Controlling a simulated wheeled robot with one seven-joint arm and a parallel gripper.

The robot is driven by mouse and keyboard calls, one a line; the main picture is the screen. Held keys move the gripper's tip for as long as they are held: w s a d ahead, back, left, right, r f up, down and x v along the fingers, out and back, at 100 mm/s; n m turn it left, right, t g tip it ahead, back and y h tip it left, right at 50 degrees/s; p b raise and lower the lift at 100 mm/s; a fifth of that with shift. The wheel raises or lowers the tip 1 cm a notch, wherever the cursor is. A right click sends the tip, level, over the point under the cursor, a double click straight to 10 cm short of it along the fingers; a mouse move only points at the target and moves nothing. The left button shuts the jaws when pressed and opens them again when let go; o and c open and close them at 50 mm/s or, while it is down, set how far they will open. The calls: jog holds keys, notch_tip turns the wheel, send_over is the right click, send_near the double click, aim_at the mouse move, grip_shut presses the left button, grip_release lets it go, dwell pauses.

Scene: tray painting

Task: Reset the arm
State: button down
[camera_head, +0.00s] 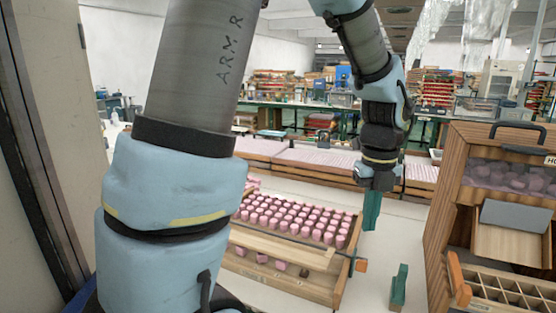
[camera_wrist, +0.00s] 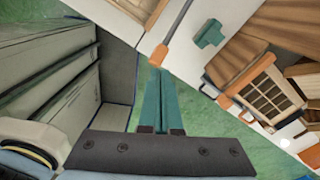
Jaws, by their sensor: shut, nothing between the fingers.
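My arm reaches up and over from the left in the head view, its end hanging down right of centre. My gripper (camera_head: 371,212) points downward with its green fingers together and nothing between them. It hangs in the air near the right end of a wooden tray (camera_head: 312,285) that bears rows of pink pieces (camera_head: 300,216). In the wrist view my gripper (camera_wrist: 160,78) shows its two green fingers side by side, shut and empty.
A small green block-like thing (camera_head: 398,286) stands on the white table right of the tray, also in the wrist view (camera_wrist: 209,34). A wooden cabinet (camera_head: 442,220) with a compartmented tray (camera_head: 505,296) stands at right. A wall panel (camera_head: 50,130) is close at left. White tabletop between tray and cabinet is mostly clear.

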jog(key=a+f+n, duration=0.1)
jog(key=a+n, duration=1.1)
jog(key=n, duration=0.5)
jog(key=w+a+f+n+t, duration=0.1)
jog(key=a+f+n, duration=0.1)
jog(key=a+n, duration=1.1)
jog(key=n, duration=0.4)
jog(key=shift+a+f+t, duration=0.2)
jog(key=shift+f+t, duration=0.05)
jog(key=shift+t, duration=0.05)
jog(key=shift+w+d, duration=0.1)
jog(key=shift+w, duration=0.1)
